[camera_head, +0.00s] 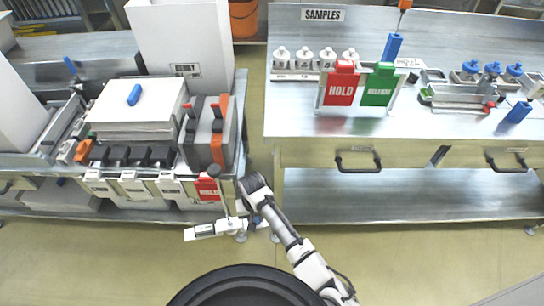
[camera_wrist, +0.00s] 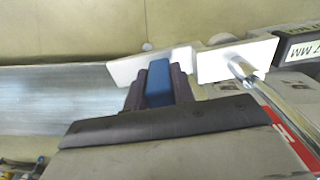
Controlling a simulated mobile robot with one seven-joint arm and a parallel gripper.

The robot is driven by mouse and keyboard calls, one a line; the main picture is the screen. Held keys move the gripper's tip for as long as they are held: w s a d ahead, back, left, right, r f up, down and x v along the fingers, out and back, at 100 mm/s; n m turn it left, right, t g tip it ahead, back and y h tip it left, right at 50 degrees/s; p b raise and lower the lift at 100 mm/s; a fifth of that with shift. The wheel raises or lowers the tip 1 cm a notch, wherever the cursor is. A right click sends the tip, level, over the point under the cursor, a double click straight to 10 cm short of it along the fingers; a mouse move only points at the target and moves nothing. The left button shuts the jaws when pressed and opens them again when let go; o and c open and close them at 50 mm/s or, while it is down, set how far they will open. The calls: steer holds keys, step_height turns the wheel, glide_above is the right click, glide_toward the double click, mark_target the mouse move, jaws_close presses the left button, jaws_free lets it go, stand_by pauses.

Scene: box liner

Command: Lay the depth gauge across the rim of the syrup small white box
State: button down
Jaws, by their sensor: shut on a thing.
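My gripper (camera_head: 252,221) is low in front of the left bench's right end. In the wrist view its dark fingers (camera_wrist: 160,84) are shut on a blue part (camera_wrist: 158,88) of what looks like the depth gauge (camera_wrist: 235,58). The gauge has white plates, a metal rod and a dark label ending in "7 MM". In the head view the gauge (camera_head: 205,230) sticks out left of my gripper, apart from the bench. Several small white boxes (camera_head: 133,188) line the bench's front edge. Their labels are too small to read, so I cannot tell which is syrup.
A red HOLD card (camera_head: 207,188) is at the right end of the small-box row. A large white bin (camera_head: 185,45) and a grey case (camera_head: 210,130) stand behind. The right bench (camera_head: 440,122) holds bottles and red and green signs. Floor between the benches is clear.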

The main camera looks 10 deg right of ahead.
steer(key=a+f, duration=0.3)
steer(key=f, duration=0.4)
steer(key=s+a+f, duration=0.1)
steer(key=a+f, duration=0.2)
steer(key=f, duration=0.4)
steer(key=shift+s+n, duration=0.25)
steer(key=shift+n, duration=0.05)
steer(key=shift+d+f, duration=0.1)
